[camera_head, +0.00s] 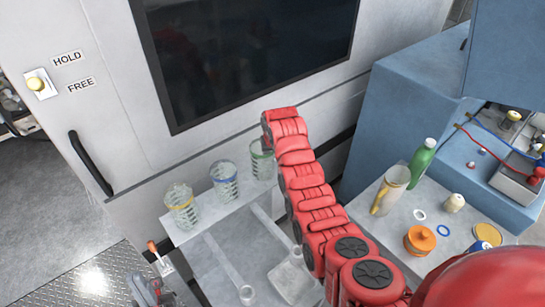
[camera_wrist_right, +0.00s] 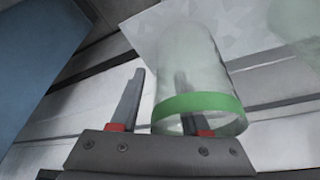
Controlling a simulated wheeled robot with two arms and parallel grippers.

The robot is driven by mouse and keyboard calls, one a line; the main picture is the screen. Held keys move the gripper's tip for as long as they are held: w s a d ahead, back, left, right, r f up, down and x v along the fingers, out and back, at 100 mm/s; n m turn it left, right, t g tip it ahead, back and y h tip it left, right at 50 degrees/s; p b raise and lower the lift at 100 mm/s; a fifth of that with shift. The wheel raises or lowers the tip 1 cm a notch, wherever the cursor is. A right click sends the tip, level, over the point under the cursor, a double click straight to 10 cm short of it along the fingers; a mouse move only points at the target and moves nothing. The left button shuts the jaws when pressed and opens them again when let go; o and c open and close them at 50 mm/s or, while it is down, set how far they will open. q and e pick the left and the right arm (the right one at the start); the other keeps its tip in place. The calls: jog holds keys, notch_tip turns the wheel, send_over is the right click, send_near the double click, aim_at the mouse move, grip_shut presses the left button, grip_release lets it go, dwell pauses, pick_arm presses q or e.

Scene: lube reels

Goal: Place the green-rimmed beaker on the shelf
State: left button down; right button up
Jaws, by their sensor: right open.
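The green-rimmed beaker (camera_head: 262,163) is a clear glass at the right end of a pale shelf (camera_head: 232,203), beside my red right arm. In the right wrist view the beaker (camera_wrist_right: 190,70) shows its green rim close to the camera and its far end against a pale surface. My right gripper (camera_wrist_right: 162,100) is open. One finger is left of the beaker; the other shows through the glass, and I cannot tell whether it is inside or behind. The arm hides this gripper in the head view. My left gripper (camera_head: 146,284) is low at the left; its jaws are unclear.
A blue-rimmed beaker (camera_head: 224,181) and a yellow-rimmed beaker (camera_head: 182,206) stand left along the shelf. A grey cabinet with a dark window (camera_head: 250,55) rises behind. A side table at right holds a green bottle (camera_head: 421,163), an orange jar (camera_head: 420,241) and small rings.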

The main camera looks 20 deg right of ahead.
jog(key=b+v, duration=0.2)
jog(key=v, duration=0.3)
jog(key=shift+b, duration=0.35)
jog(key=p+v, duration=0.5)
jog(key=v, duration=0.1)
jog(key=shift+r+p, duration=0.3)
jog(key=shift+r, duration=0.1)
jog(key=shift+f, duration=0.1)
jog(key=shift+s, duration=0.1)
